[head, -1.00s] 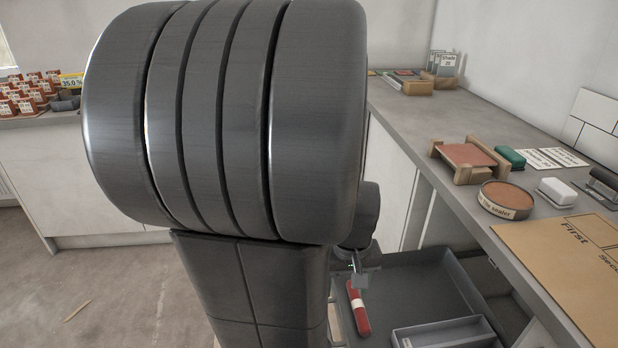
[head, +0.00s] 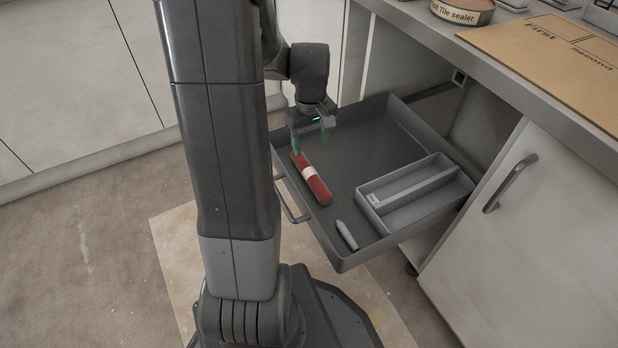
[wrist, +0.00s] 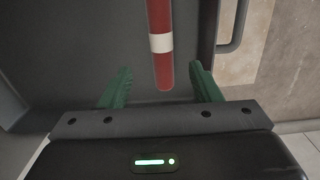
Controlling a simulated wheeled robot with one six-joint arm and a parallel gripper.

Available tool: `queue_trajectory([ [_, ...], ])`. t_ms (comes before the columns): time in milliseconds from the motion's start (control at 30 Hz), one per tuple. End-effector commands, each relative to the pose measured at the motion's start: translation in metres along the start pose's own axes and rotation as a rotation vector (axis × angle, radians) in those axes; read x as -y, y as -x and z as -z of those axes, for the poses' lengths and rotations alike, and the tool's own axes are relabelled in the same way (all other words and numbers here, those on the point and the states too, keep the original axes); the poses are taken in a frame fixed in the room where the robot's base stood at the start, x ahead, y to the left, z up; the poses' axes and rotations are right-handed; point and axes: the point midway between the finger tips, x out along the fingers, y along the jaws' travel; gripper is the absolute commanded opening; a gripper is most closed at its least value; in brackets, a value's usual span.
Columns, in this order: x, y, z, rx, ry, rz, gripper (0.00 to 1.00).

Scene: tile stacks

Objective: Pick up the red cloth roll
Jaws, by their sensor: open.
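The red cloth roll (head: 311,179) with a white band lies in the open grey drawer (head: 353,262), near its left side. In the wrist view the roll (wrist: 161,67) runs from the top edge down to between the tips of the green fingers. My gripper (head: 311,143) is open and empty over the far end of the roll. In the wrist view the gripper (wrist: 160,88) has one finger on each side of the roll's near end, with gaps on both sides. How high the fingers are above the roll is hard to tell.
A grey divided tray (head: 415,193) fills the drawer's right part. A small whitish tube (head: 347,235) lies near the drawer's front corner. The drawer handle (head: 291,202) sticks out at left. The counter (head: 440,25) with a brown board (head: 548,55) overhangs the right.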

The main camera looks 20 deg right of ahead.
Motion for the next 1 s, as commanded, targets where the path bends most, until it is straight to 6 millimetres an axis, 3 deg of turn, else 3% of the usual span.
queue_trajectory([
  [33, 0.001, -0.016, -0.001, 0.003, 0.0, 0.002, 0.57],
  [200, 0.001, -0.045, 0.0, 0.002, 0.0, 0.001, 0.57],
  [533, 0.001, -0.066, -0.001, 0.0, -0.001, 0.0, 0.57],
  [833, 0.003, -0.107, -0.004, 0.001, -0.001, 0.001, 0.57],
  [1000, 0.002, -0.109, -0.004, 0.0, -0.001, 0.0, 0.57],
])
